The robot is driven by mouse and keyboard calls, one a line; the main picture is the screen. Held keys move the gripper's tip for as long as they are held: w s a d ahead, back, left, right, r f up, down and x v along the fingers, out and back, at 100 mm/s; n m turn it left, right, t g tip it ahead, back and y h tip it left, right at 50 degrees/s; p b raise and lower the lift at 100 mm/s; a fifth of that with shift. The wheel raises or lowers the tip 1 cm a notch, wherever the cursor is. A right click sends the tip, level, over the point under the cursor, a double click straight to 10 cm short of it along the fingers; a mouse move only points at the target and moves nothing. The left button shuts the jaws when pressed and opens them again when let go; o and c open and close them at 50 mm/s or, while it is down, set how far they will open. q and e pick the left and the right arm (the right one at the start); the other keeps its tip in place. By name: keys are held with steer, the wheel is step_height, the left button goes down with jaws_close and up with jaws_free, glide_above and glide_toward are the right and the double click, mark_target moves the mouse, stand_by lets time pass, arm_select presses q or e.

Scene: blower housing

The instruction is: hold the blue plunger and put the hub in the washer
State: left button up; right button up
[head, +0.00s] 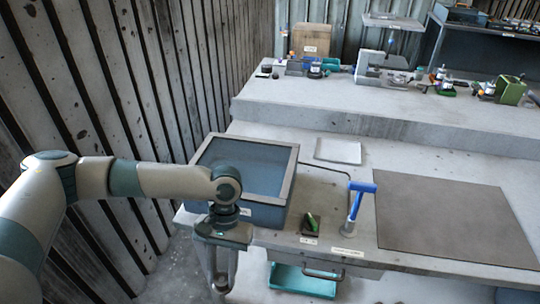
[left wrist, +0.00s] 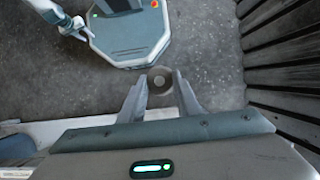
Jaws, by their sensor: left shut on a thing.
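My left gripper (head: 220,286) hangs in front of the bench's left end, pointing down. The blue plunger (head: 361,188) has a T-shaped handle and stands upright in a grey cylindrical base on the bench, untouched. An open-topped tank with dark blue inside, probably the washer (head: 281,189), sits behind and right of my left gripper. A pale arm part at the upper left of the wrist view may be my right arm; its gripper is unclear.
A small dark block with a green piece (head: 311,223) stands between tank and plunger. A brown mat (head: 450,215) lies clear at right. A pale plate (head: 338,151) lies behind. A teal box (head: 302,281) is under the bench; a ribbed wall (head: 130,80) rises at left.

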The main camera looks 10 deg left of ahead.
arm_select(q)
steer(key=shift+w+r+m, duration=0.1)
steer(key=shift+r+m, duration=0.1)
steer(key=shift+m, duration=0.1)
steer(key=shift+w+r+m+y, duration=0.4)
steer(key=shift+r+m, duration=0.2)
steer(key=shift+m, duration=0.2)
steer(key=w+a+r+m+t+y+p, duration=0.1)
steer(key=w+r+m+t, duration=0.2)
steer(key=r+m, duration=0.6)
steer(key=w+a+r+m+t+y+p, duration=0.1)
steer(key=w+r+m+t, duration=0.3)
steer(key=r+m, duration=0.4)
steer(key=m+y, duration=0.1)
steer(key=m, duration=0.3)
steer(key=shift+w+r+m, duration=0.3)
steer(key=shift+r+m, duration=0.1)
arm_select(e)
steer(key=shift+d+r, duration=0.35)
steer(key=shift+r, duration=0.2)
steer(key=shift+d+r, duration=0.3)
steer(key=shift+r, duration=0.2)
steer(key=shift+d, duration=0.1)
